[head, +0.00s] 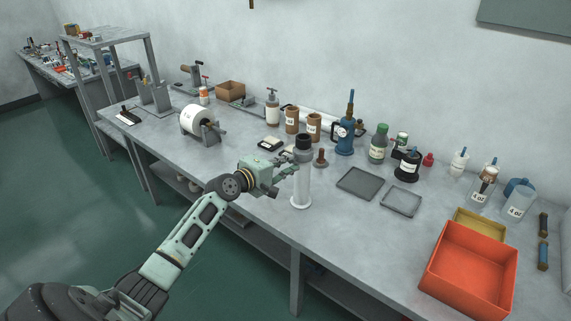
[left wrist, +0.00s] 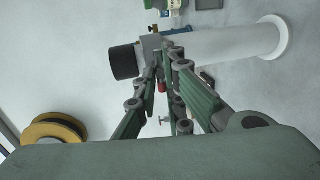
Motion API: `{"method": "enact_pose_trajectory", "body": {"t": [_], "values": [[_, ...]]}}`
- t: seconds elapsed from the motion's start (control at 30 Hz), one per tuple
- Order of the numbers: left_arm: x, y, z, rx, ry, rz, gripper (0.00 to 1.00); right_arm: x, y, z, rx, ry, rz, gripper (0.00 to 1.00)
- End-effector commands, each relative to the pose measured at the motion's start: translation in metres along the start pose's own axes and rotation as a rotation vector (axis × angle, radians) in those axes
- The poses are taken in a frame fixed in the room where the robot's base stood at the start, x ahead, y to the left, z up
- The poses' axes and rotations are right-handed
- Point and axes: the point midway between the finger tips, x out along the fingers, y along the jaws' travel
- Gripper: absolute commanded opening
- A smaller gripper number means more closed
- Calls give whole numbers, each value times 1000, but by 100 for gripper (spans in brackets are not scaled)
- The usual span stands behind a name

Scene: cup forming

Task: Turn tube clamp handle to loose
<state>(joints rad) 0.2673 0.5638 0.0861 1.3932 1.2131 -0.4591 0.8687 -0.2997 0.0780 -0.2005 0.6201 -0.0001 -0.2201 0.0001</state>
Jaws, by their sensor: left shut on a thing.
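A white tube (head: 301,186) stands upright on a round white foot near the front edge of the bench. A dark cap (head: 304,141) tops it, with a grey clamp (head: 301,155) just below. My left gripper (head: 289,171) reaches the clamp from the left. In the left wrist view the tube (left wrist: 232,44) lies sideways in the picture, with the black cap (left wrist: 124,62) at left. The fingertips (left wrist: 164,55) are at the grey clamp (left wrist: 151,43), shut on the clamp handle, which they mostly hide. My right gripper is not in view.
A brown-based stamp-like tool (head: 321,158) stands close to the right of the tube. Grey trays (head: 358,182) lie farther right, and an orange bin (head: 466,285) is at the right front. A white roll on a stand (head: 196,120) is to the left. Bottles line the back.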

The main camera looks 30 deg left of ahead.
Motion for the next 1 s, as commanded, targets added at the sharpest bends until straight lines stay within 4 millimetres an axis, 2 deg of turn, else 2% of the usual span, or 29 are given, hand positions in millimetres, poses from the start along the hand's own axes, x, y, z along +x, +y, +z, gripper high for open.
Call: {"method": "enact_pose_trajectory", "body": {"t": [0.5, 0.53, 0.73, 1.0], "values": [[0, -1, 0, -21, -5, -3, 0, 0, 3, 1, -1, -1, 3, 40], [0, -1, 0, -21, -5, -3, 10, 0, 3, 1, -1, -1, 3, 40], [0, -1, 0, -20, -4, -2, 27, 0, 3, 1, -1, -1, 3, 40], [0, -1, 0, -19, -4, -1, 27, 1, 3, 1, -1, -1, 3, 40]]}}
